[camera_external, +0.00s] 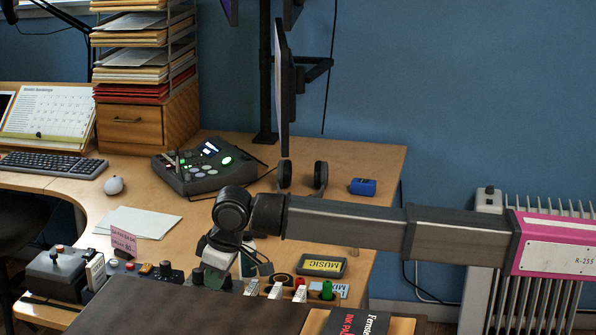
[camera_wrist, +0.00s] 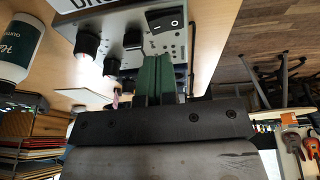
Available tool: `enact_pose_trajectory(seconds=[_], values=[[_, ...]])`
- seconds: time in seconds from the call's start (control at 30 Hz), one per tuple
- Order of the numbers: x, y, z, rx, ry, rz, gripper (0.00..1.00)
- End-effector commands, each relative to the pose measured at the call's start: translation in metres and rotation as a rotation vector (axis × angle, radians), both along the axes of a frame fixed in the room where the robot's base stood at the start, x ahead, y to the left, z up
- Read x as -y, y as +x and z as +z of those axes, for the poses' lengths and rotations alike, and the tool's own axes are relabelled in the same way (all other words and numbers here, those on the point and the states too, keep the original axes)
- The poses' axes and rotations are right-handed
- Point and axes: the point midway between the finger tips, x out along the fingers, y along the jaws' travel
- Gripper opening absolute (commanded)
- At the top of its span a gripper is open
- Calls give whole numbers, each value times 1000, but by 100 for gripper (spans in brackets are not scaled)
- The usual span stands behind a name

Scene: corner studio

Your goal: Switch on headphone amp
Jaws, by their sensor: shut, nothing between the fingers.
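A light grey box with black knobs (camera_wrist: 133,37) fills the top of the wrist view; it looks like the headphone amp, though its label is cut off. A black rocker switch (camera_wrist: 165,20) with a small white mark sits on its panel. My gripper (camera_wrist: 157,62) is shut and empty, its green fingers just below the switch in the picture. I cannot tell whether the fingertips touch the panel. In the external view my gripper (camera_external: 213,280) points down at the desk's near edge, among small devices. The amp is not clearly distinguishable there. Whether the switch is on cannot be told.
A dark board (camera_external: 140,308) hides part of the near desk. A MUSIC box (camera_external: 323,266) and a green knob (camera_external: 327,290) lie right of my gripper. A mixer (camera_external: 207,166), headphones (camera_external: 320,178) and a blue box (camera_external: 363,187) stand farther back. A white bottle (camera_wrist: 20,45) shows at left.

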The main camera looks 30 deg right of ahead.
Motion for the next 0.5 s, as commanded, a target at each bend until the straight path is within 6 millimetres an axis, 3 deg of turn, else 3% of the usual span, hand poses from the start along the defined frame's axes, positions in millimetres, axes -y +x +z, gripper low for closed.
enact_pose_trajectory(seconds=[0.2, 0.5], values=[[3, 3, -30, 1, 1, 0, 0], [4, 4, -41, 2, 1, 1, 0]])
